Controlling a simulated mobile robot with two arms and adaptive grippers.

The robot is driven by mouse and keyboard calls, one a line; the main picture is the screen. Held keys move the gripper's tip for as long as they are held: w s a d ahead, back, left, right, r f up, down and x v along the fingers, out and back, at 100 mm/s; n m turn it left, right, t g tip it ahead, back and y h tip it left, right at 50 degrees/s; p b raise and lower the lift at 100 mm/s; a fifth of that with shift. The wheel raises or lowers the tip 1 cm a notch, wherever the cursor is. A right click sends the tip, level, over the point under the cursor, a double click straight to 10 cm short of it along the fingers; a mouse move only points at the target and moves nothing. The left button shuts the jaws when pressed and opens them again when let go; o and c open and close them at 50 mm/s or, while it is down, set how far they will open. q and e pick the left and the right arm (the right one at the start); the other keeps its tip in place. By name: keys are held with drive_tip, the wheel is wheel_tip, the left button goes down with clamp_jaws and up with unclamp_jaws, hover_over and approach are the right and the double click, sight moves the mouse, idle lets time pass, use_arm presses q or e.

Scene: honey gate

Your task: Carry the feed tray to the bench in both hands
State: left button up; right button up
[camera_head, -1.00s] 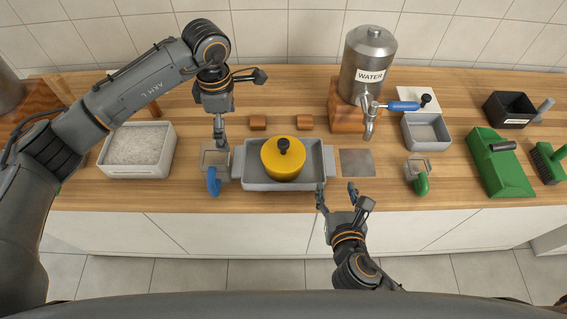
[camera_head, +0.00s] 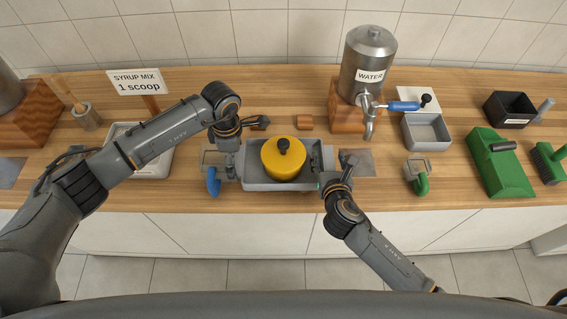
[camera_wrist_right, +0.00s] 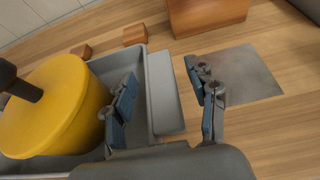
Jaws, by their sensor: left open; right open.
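The grey feed tray (camera_head: 283,186) sits on the wooden worktop (camera_head: 445,190) with a yellow round lidded container (camera_head: 283,160) with a black knob in it. My left gripper (camera_head: 235,164) is open at the tray's left end; its fingers are partly hidden by its own wrist. My right gripper (camera_head: 334,168) is open at the tray's right end. In the right wrist view, the flat right handle (camera_wrist_right: 164,95) lies between my right gripper's (camera_wrist_right: 168,98) blue-padded fingers, one inside the tray beside the yellow container, the other beyond the handle. A gap shows on the outer side.
A scoop with a blue handle (camera_head: 213,182) lies close left of the tray. Two small wooden blocks (camera_head: 305,122) stand behind it. A grey plate (camera_head: 362,163) lies to the right, and the water dispenser (camera_head: 367,70) stands behind. A white bin (camera_head: 150,168) is partly behind my left arm.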

use_arm(q)
drive_tip(key=c, duration=1.3)
use_arm(e)
clamp_jaws()
use_arm(q)
drive_tip(key=shift+c, duration=0.8)
